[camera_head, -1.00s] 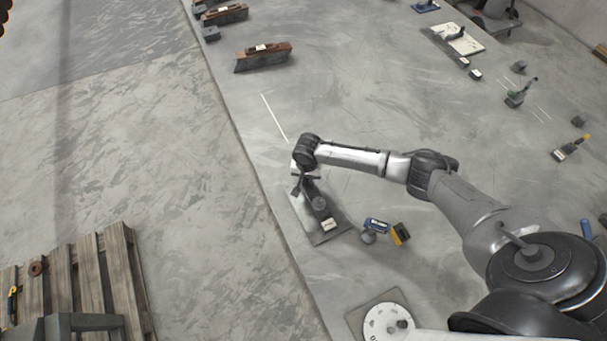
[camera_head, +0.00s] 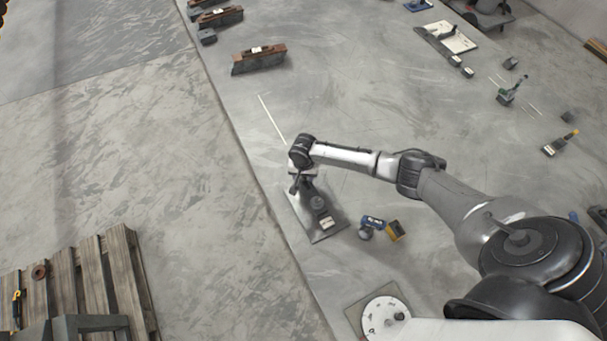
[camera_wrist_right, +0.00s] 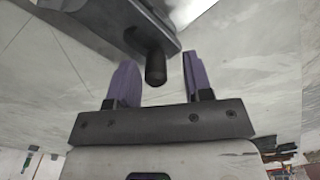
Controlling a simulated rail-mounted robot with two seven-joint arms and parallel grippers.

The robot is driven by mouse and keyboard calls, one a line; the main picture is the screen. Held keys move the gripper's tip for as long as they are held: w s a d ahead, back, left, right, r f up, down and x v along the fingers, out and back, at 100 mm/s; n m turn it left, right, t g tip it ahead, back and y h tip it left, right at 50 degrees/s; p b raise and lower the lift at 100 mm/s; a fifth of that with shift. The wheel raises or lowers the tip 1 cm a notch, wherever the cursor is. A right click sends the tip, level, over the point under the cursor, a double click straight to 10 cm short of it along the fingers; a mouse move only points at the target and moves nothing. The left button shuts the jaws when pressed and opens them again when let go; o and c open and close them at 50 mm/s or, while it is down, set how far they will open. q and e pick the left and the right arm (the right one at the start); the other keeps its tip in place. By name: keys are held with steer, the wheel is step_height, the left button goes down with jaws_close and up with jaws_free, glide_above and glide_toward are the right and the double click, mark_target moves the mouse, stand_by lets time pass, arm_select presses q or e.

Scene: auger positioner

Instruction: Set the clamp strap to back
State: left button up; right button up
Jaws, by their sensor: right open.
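A grey fixture plate (camera_head: 328,231) lies on the grey surface below my right wrist, carrying a round dark part (camera_head: 318,203) and a small white label (camera_head: 327,222). I cannot pick out the clamp strap by name. In the right wrist view, a dark bar (camera_wrist_right: 100,18) with a short dark cylindrical peg (camera_wrist_right: 155,68) stands ahead of my right gripper (camera_wrist_right: 159,80). Its purple fingers are open, with the peg's end between them in the picture; no contact shows. In the head view the right gripper (camera_head: 298,186) is over the plate's far end, partly hidden by the wrist. My left gripper is out of view.
A blue-labelled part (camera_head: 373,222) and a yellow-and-black block (camera_head: 395,231) sit right of the plate. A white dial (camera_head: 385,316) is nearer. Brown-topped blocks (camera_head: 259,59) stand farther back. A wooden pallet (camera_head: 90,275) lies at lower left.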

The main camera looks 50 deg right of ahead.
steer(key=shift+r, duration=0.3)
step_height(320, 180, up, 13)
steer(key=p, duration=0.1)
steer(key=shift+p, duration=0.4)
steer(key=shift+s+r, duration=0.1)
stand_by(0.4)
